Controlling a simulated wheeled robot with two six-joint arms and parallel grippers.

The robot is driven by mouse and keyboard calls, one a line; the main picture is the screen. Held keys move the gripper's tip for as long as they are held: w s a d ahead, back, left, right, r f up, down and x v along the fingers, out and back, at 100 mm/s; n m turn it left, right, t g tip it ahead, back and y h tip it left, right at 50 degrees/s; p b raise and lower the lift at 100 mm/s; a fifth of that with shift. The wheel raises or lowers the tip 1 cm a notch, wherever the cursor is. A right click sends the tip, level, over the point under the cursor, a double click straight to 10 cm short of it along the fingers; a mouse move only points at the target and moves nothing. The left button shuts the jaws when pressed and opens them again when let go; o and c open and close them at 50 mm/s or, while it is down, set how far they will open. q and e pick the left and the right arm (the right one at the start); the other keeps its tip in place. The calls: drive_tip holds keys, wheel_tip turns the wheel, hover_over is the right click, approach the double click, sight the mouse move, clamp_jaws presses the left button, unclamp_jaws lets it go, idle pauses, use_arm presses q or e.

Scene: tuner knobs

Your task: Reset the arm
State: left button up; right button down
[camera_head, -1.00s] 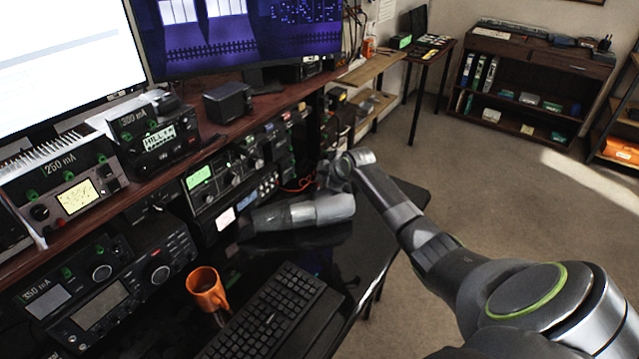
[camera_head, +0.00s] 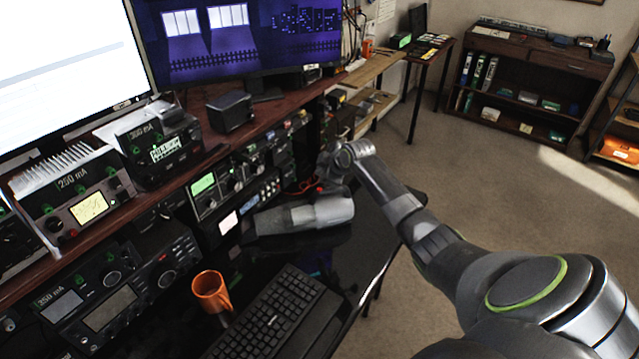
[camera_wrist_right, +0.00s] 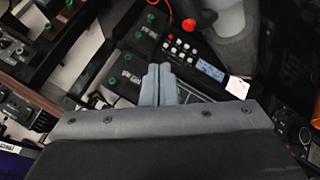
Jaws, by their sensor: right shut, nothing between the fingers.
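My right arm (camera_head: 430,235) reaches in from the lower right in the head view and bends back toward the radios. Its right gripper (camera_head: 250,223) is a small grey form at the left end of the wrist, above the black desk and in front of the radio stack. In the right wrist view the two grey fingers (camera_wrist_right: 158,72) lie together with nothing between them. They point at radio panels with green knobs (camera_wrist_right: 125,82); I cannot tell their distance from the panels. My left gripper is not in view.
An orange mug (camera_head: 211,291) and a black keyboard (camera_head: 272,318) are on the desk. Radios with dials (camera_head: 90,205) and a shelf (camera_head: 215,140) line the left. Two monitors (camera_head: 245,40) stand above. Carpet (camera_head: 470,180) is open on the right.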

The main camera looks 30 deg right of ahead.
drive_tip(key=shift+r+p, duration=0.5)
drive_tip(key=shift+r, duration=0.45)
